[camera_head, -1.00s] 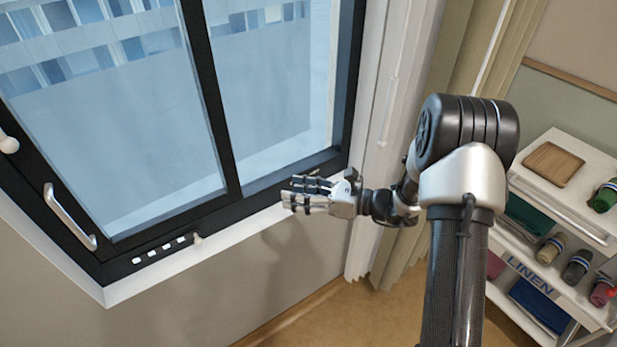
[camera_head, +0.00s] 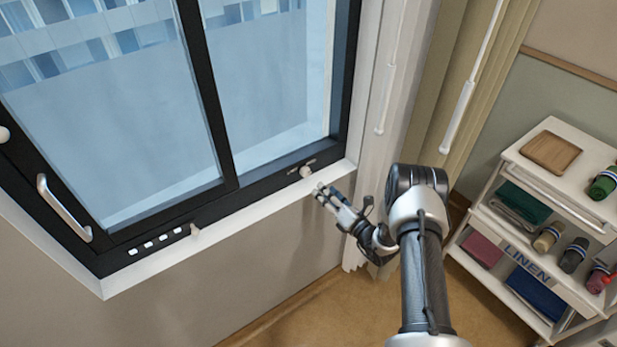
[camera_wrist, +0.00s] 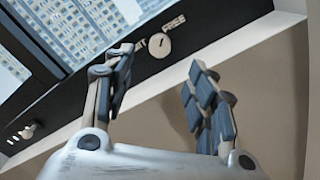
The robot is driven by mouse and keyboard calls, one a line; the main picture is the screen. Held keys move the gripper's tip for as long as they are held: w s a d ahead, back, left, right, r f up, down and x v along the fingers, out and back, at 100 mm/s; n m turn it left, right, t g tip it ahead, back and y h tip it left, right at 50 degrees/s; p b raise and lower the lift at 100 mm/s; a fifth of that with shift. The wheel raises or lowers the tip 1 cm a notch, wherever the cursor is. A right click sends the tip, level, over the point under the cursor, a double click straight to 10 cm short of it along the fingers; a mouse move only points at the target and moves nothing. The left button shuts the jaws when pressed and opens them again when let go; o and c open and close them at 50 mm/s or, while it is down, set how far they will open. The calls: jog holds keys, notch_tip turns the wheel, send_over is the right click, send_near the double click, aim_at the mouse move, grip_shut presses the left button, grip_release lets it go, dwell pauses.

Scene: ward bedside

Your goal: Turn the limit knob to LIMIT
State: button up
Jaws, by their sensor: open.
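The limit knob (camera_head: 305,172) is a small pale round knob on the black lower window frame, near its right end. In the wrist view the knob (camera_wrist: 160,46) shows a dark pointer line, with the word FREE to its right and letters ending in "IT" to its left. The pointer's exact setting is too small to tell. My gripper (camera_head: 319,190) is just below and right of the knob, apart from it. In the wrist view my gripper (camera_wrist: 160,85) is open and empty, with the knob beyond and between its fingertips.
A second knob (camera_head: 195,230) and several white buttons sit further left on the frame. A metal handle (camera_head: 63,208) is at the far left. A white sill (camera_head: 200,251) runs below. Curtains and cords hang to the right, beside a linen shelf (camera_head: 548,210).

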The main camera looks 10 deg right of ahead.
aim_at(307, 174)
jog(key=b+x, duration=0.2)
jog(key=x, duration=0.8)
jog(key=shift+w+a, duration=0.1)
jog(key=shift+w, duration=0.15)
jog(key=shift+c, duration=0.5)
jog(key=c, duration=1)
